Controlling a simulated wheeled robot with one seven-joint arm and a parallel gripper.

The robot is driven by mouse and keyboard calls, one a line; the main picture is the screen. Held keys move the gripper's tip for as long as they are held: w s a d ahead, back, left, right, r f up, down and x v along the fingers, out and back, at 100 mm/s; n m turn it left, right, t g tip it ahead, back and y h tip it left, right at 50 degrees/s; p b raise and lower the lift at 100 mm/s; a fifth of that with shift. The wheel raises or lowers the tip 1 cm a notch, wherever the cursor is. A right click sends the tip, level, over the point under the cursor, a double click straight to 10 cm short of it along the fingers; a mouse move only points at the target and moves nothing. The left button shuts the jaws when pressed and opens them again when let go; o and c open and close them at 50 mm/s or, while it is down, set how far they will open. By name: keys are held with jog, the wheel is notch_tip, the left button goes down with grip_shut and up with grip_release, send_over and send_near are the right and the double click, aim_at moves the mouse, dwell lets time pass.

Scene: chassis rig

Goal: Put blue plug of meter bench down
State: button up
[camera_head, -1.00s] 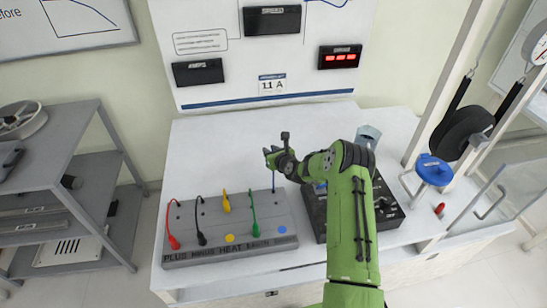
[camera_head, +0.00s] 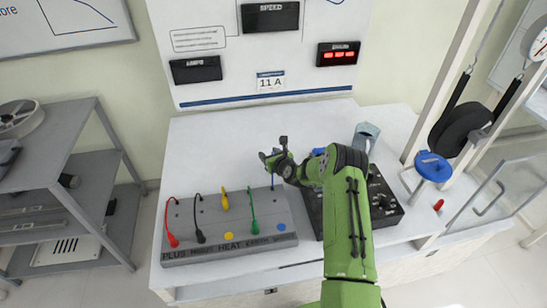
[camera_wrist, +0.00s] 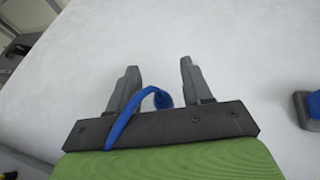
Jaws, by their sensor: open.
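The grey meter bench (camera_head: 215,262) stands on the white table with red, black, yellow and green plugs along it. A thin blue plug (camera_head: 272,181) stands upright at its back right end, just below my gripper (camera_head: 268,157). In the wrist view my gripper (camera_wrist: 158,82) has its two fingers apart. A blue lead (camera_wrist: 128,118) loops up in front of the palm and ends between the fingers (camera_wrist: 163,99). It is not clear that either finger touches it. The plug's lower tip is not visible in the wrist view.
A black control box (camera_head: 383,203) sits right of the bench, partly behind my arm. A blue-topped stand (camera_head: 432,167) and a small red item (camera_head: 438,205) are farther right. A grey metal shelf (camera_head: 75,180) stands left. The table behind the bench is clear.

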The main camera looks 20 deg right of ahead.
jog(key=a+p+v, duration=0.1)
jog(key=v, duration=1.1)
jog(key=s+a+r+n+g+y, duration=0.1)
jog(key=s+a+r+n+g, duration=0.2)
jog(key=r+n, duration=0.35)
jog(key=s+a+r+n, duration=0.3)
jog(key=a+r+n, duration=0.2)
jog(key=n, duration=0.2)
jog(key=s+a+r+n+g+y, duration=0.1)
jog(key=s+a+r+n+g, duration=0.2)
jog(key=r+n, duration=0.35)
jog(key=s+r+n+g+h, duration=0.1)
jog(key=s+r+n, duration=0.2)
jog(key=s+n, duration=0.4)
jog(key=s+a+r+n+h, duration=0.1)
jog(key=s+n, duration=0.7)
jog(key=s, duration=1.2)
notch_tip(320, 180, up, 3)
jog(key=shift+a+f+g+h, duration=0.1)
jog(key=shift+a+g+h, duration=0.15)
jog(key=shift+g+h, duration=0.2)
